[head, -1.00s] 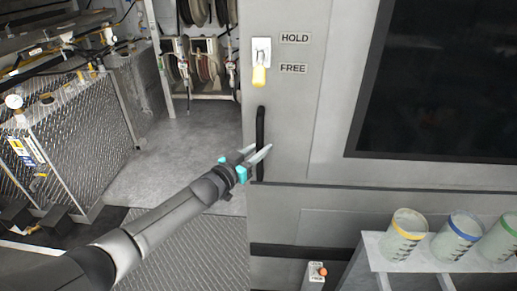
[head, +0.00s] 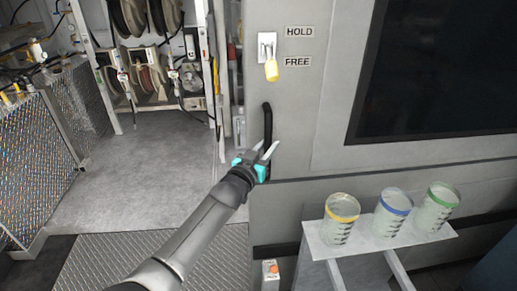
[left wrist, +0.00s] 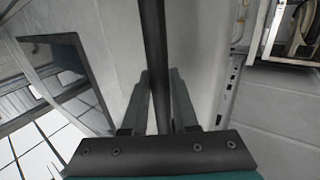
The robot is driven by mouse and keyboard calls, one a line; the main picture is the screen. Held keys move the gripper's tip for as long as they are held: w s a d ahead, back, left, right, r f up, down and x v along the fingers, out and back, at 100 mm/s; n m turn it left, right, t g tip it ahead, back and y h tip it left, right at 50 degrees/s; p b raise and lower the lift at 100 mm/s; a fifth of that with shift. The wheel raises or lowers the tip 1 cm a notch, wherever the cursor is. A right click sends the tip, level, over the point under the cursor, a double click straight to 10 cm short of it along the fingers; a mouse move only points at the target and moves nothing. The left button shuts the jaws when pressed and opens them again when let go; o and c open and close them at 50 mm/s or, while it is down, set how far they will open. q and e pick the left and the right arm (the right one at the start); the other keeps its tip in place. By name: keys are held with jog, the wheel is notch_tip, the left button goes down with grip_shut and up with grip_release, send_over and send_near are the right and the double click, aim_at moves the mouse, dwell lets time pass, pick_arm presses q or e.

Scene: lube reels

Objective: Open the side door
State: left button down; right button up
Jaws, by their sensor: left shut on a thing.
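The side door (head: 300,110) is a large grey panel with a dark window, in the middle and right of the head view. Its black vertical bar handle (head: 267,122) is near its left edge. My left gripper (head: 270,150) is shut on the lower part of this handle. In the left wrist view the dark bar (left wrist: 156,60) runs up between the two fingers (left wrist: 158,100). My right gripper is out of view.
Hose reels (head: 145,80) stand in a rack at the back left, beyond open grey floor (head: 130,170). An orange button (head: 273,268) is below the handle.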

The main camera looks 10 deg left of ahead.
pick_arm(q)
jog(key=shift+d, duration=0.2)
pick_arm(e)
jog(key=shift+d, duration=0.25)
pick_arm(q)
jog(key=c, duration=0.7)
grip_release()
jog(key=shift+d, duration=0.15)
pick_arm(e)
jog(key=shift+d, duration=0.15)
pick_arm(q)
jog(key=shift+s+a, duration=0.3)
jog(key=shift+s, duration=0.1)
jog(key=v, duration=1.4)
jog(key=shift+s+r+p, duration=0.1)
jog(key=shift+s+p, duration=0.05)
jog(key=shift+p, duration=0.25)
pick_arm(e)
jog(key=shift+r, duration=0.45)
